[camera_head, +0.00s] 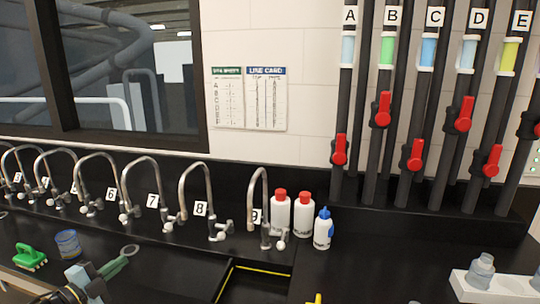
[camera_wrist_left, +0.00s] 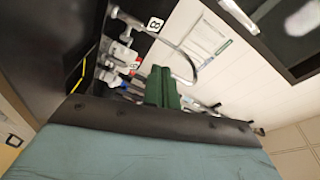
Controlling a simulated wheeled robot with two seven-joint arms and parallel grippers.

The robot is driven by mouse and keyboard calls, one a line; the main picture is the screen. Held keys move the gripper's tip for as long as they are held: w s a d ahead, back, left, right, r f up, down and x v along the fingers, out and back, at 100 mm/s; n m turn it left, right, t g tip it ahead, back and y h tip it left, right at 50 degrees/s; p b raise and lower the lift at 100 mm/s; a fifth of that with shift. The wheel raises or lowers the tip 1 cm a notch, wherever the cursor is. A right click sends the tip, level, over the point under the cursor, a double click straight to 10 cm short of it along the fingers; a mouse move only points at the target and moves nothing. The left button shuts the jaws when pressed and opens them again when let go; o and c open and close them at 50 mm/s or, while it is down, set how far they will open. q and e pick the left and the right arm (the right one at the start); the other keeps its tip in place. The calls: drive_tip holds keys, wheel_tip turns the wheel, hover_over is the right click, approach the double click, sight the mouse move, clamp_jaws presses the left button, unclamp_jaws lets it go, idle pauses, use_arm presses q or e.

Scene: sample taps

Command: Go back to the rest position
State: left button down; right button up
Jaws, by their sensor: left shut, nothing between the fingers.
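My left gripper (camera_head: 118,264) comes in at the bottom left of the head view, above the black bench. Its two green fingers are together, with nothing seen between them. The closed fingers (camera_wrist_left: 162,88) also show in the left wrist view, pointing toward the taps and the white wall. My right gripper is not in view.
Curved numbered taps (camera_head: 195,190) line the bench's back edge. White bottles with red caps (camera_head: 280,212) and a blue-topped bottle (camera_head: 323,230) stand beside them. A green brush (camera_head: 30,258) and a blue cup (camera_head: 68,244) are left of my gripper. Lettered pipes with red valves (camera_head: 383,110) rise at right.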

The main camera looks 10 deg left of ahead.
use_arm(q)
drive_tip(key=s+d+f+n+g+y, duration=0.2)
drive_tip(key=s+d+f+n+y, duration=0.1)
drive_tip(key=s+d+f+n, duration=0.3)
drive_tip(key=s+d+f+n+g+y, duration=0.3)
drive_tip(key=s+d+f+n, duration=0.15)
drive_tip(key=d, duration=0.45)
drive_tip(key=s+d+r+n+g, duration=0.1)
drive_tip(key=s+d+n+g, duration=0.25)
drive_tip(key=s, duration=0.85)
drive_tip(key=s+d+r+n+g, duration=0.15)
drive_tip(key=s+d+g, duration=0.35)
drive_tip(key=s, duration=0.6)
wheel_tip(320, 180, down, 31)
drive_tip(key=s+g+b, duration=0.2)
drive_tip(key=b, duration=0.3)
drive_tip(key=s+a+f+b, duration=0.3)
drive_tip(key=s+f+b, duration=0.2)
drive_tip(key=s+f, duration=1.1)
wheel_tip(320, 180, down, 4)
drive_tip(key=shift+a+r+g, duration=0.1)
drive_tip(key=shift+a+g, duration=0.05)
drive_tip(key=shift+g, duration=0.2)
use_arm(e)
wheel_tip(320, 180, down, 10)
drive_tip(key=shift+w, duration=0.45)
